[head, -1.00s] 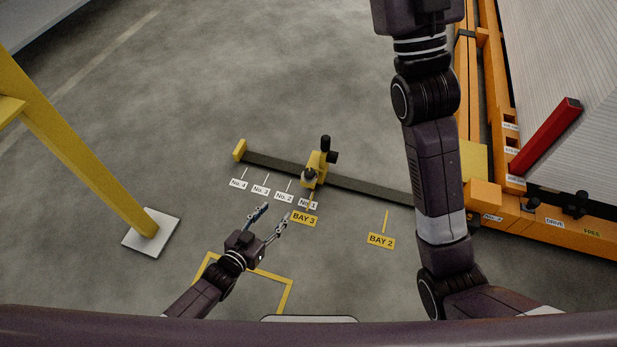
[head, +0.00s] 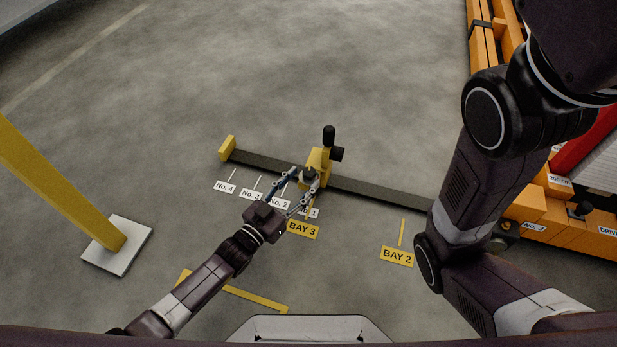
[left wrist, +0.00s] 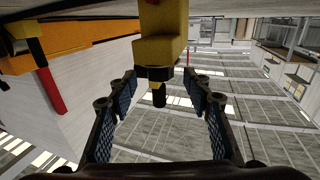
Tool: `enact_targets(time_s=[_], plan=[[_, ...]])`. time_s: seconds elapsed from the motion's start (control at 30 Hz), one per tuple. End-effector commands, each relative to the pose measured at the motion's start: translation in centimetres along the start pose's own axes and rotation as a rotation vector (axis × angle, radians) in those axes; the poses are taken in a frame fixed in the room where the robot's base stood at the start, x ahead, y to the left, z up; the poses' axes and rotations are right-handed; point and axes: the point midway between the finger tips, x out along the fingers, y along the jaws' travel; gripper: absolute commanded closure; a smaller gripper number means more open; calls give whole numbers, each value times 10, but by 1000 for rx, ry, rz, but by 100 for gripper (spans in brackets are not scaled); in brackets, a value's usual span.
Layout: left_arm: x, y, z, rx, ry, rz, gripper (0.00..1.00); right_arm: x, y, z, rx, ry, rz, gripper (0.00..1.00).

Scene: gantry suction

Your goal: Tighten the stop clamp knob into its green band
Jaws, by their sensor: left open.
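The yellow stop clamp (head: 319,161) sits on the dark floor rail, with black knobs on it. One dark knob (head: 310,172) faces my left gripper (head: 304,178). The gripper is open, with its fingertips at the near side of the clamp, around or just short of that knob. In the left wrist view the yellow clamp body (left wrist: 158,48) hangs at the top, and a black knob (left wrist: 158,96) shows between the two spread fingers, apart from both pads. No green band can be made out. My right gripper is out of view; only its arm shows at the right.
The dark rail (head: 385,194) runs across the floor to an orange frame (head: 528,203) at the right. Its yellow end block (head: 227,147) is at the left. A yellow post on a white foot (head: 117,243) stands left.

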Motion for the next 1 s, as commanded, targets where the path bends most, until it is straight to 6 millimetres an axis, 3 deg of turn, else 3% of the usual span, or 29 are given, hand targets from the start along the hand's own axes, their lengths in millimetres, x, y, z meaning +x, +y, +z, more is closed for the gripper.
enact_targets(time_s=[0.03, 0.23, 0.6, 1.0], plan=[[10, 0, 4, 0, 3, 1, 54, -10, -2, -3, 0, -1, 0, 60], [31, 0, 3, -1, 0, 0, 54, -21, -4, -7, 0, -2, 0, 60], [37, 0, 1, -1, -2, 0, 54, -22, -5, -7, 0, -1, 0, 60], [37, 0, 1, 0, -2, 0, 97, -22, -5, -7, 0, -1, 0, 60]])
